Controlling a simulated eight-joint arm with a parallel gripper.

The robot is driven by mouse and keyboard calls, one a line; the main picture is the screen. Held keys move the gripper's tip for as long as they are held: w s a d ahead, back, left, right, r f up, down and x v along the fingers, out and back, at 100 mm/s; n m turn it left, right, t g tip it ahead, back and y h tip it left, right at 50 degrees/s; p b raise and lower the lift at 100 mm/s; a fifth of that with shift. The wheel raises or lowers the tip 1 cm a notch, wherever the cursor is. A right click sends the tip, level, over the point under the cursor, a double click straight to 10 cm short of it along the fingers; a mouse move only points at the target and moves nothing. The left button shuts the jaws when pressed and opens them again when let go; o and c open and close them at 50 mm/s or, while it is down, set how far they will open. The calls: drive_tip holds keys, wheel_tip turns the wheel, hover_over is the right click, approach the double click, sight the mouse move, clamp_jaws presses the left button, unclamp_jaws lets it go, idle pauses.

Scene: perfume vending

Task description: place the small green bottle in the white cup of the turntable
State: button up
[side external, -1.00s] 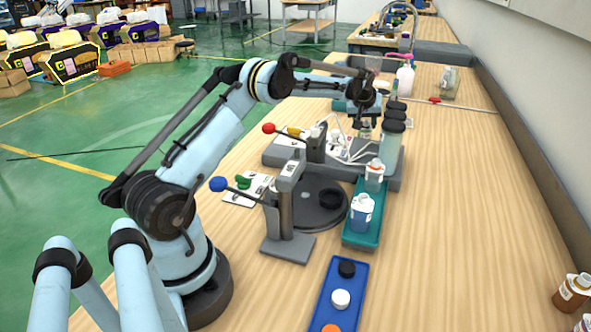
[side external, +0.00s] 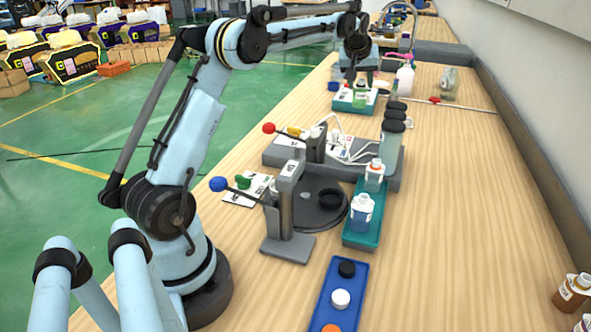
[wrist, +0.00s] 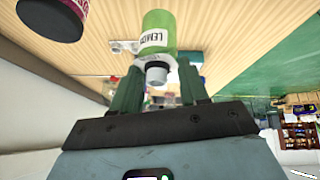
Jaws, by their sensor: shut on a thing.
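The small green bottle (wrist: 158,30), with a white label and a pale grey cap, is between the fingers of my gripper (wrist: 157,85) in the wrist view. The gripper is shut on it near the cap end. In the side view my gripper (side external: 354,82) is over the far teal tray (side external: 343,104), with the green bottle (side external: 361,97) below it. I cannot tell whether the bottle touches the tray. The dark round turntable (side external: 303,214) stands nearer, with a black ring-shaped holder (side external: 330,199) on it. I cannot make out a white cup there.
A grey machine base (side external: 280,154) with levers stands between the far tray and the turntable. Dark-lidded jars (side external: 393,125) stand at its right. A nearer teal tray (side external: 360,238) holds bottles, and a blue tray (side external: 325,300) holds caps. The table's right side is mostly clear.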

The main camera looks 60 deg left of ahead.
drive_tip(key=s+d+r, duration=0.2)
drive_tip(key=s+d, duration=0.2)
drive_tip(key=s, duration=0.7)
drive_tip(key=s+d+r, duration=0.1)
drive_tip(key=s+d, duration=0.3)
drive_tip(key=s, duration=0.7)
drive_tip(key=s+d+f, duration=0.4)
drive_tip(key=s+f, duration=0.1)
drive_tip(key=s, duration=0.3)
drive_tip(key=shift+w+a+f, duration=0.1)
drive_tip(key=shift+f, duration=2.3)
drive_tip(key=shift+w+a+f, duration=0.1)
drive_tip(key=shift+f, duration=2.25)
drive_tip(key=shift+f, duration=0.2)
drive_tip(key=o, duration=1.2)
drive_tip(key=shift+c, duration=0.2)
drive_tip(key=shift+r, duration=0.2)
